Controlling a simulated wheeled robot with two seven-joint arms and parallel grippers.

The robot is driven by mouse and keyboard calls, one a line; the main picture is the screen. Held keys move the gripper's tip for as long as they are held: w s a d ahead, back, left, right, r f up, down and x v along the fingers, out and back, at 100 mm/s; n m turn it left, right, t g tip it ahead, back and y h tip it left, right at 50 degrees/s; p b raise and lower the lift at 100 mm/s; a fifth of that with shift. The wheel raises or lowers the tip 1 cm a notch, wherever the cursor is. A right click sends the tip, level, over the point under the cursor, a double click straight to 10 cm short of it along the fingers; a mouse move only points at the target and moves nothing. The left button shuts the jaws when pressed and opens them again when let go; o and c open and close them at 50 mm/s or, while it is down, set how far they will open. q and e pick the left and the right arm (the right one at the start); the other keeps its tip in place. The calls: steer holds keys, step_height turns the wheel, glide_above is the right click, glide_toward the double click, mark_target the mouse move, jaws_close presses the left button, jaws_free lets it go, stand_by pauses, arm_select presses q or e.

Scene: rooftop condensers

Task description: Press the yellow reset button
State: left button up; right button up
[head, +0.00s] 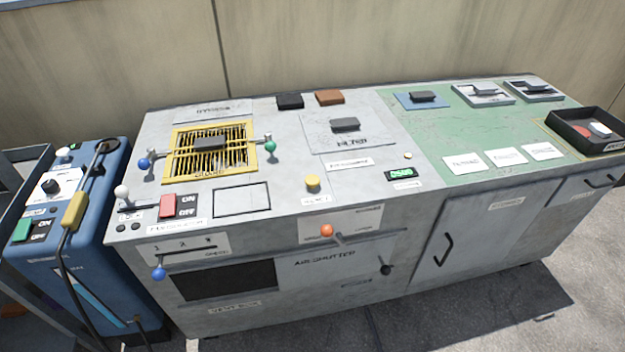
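A yellow round button (313,181) stands on the grey top of the long cabinet, near its front edge and left of the green display. A label lies just in front of it; its print is too small to read surely. Nothing touches or covers the button. Neither of my grippers shows in the head view.
Nearby on the grey top are a red rocker switch (167,206), a yellow-framed grille (210,152), a filter panel (349,132) and a lit green display (401,173). An orange-knobbed lever (327,231) juts from the front face. A blue machine (62,255) stands at left.

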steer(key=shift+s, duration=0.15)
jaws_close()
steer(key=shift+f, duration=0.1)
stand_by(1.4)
